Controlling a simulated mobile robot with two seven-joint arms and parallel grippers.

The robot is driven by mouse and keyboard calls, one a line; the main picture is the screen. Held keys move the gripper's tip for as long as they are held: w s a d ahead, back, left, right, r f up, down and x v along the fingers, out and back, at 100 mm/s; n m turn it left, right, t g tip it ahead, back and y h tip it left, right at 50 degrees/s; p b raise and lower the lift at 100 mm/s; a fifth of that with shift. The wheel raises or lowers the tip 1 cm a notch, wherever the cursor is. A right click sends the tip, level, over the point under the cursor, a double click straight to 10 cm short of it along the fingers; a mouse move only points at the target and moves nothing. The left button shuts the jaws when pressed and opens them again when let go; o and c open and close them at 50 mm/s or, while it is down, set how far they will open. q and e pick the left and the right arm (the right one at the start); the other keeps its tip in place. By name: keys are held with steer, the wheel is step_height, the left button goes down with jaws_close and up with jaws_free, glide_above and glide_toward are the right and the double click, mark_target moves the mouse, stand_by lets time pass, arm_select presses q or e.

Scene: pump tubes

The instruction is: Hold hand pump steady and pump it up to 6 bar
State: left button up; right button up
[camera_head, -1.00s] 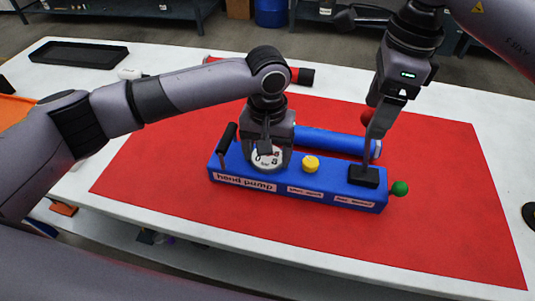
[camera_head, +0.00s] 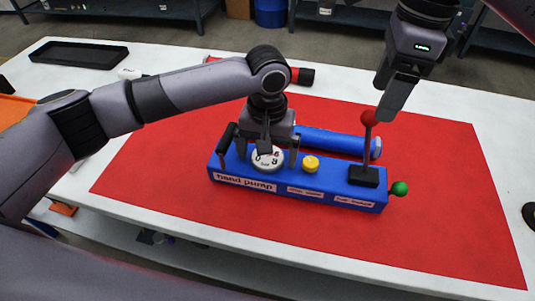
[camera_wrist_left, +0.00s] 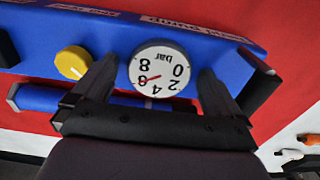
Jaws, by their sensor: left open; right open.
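The blue hand pump (camera_head: 320,190) sits on the red mat. Its round white gauge (camera_head: 268,157) also shows upside down in the left wrist view (camera_wrist_left: 158,72); its red needle seems to point near the 6. My left gripper (camera_head: 268,148) is open behind and above the gauge, its fingers on either side of it in the wrist view (camera_wrist_left: 158,82). The black pump lever with a red ball (camera_head: 368,118) stands roughly upright at the right end. My right gripper (camera_head: 387,110) is open and empty, above and right of the red ball, apparently clear of it.
The pump also carries a black side handle (camera_head: 228,140), a yellow knob (camera_head: 310,163) and a green ball (camera_head: 400,188). A blue cylinder (camera_head: 330,140) lies along its back. A black tray (camera_head: 78,54) is at the back left. The mat's front and right are clear.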

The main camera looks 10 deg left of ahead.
arm_select(q)
step_height(320, 180, up, 12)
stand_by(0.4)
